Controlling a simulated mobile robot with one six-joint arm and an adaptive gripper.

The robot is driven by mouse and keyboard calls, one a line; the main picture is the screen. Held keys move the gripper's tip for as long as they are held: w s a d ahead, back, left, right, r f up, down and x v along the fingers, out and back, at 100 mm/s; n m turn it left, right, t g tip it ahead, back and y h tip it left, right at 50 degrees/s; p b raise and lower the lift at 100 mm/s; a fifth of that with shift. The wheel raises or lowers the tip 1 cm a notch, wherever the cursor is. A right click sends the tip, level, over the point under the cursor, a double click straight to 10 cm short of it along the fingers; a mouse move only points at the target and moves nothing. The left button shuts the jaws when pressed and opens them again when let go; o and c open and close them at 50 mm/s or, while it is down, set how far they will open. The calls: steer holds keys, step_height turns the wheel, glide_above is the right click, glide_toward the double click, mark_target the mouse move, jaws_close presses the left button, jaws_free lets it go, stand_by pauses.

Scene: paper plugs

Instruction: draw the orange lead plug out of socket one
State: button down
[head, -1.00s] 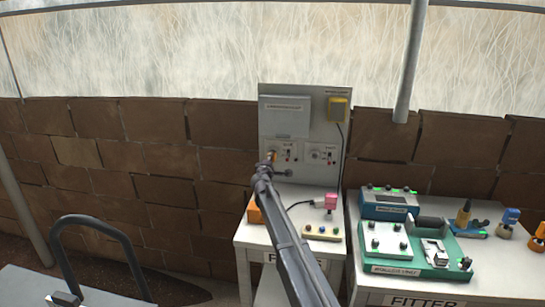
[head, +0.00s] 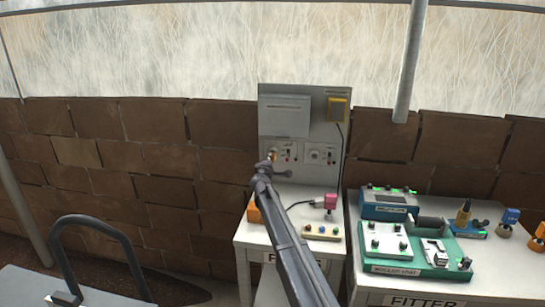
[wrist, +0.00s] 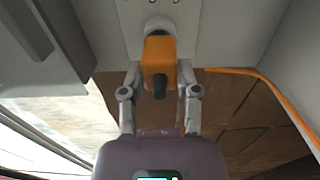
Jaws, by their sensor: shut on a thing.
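The orange plug (wrist: 160,50) is between the two fingers of my gripper (wrist: 160,68) in the wrist view, and the fingers are shut on its sides. A round grey socket collar (wrist: 158,24) is directly at the plug's far end; I cannot tell how deep the plug sits in it. An orange lead (wrist: 255,72) runs off to the right. In the head view my gripper (head: 266,163) is at the left socket of the grey panel (head: 330,170), with a small bit of orange at its tip. My arm hides part of that socket.
A second socket (head: 316,154) is to the right on the panel, below a grey box (head: 284,115) and a yellow box (head: 338,108). Green and blue instruments (head: 415,249) are on the right bench.

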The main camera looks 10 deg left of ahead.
steer(key=shift+s+d, duration=0.1)
steer(key=shift+s, duration=1.45)
stand_by(0.4)
steer(key=shift+s, duration=1.3)
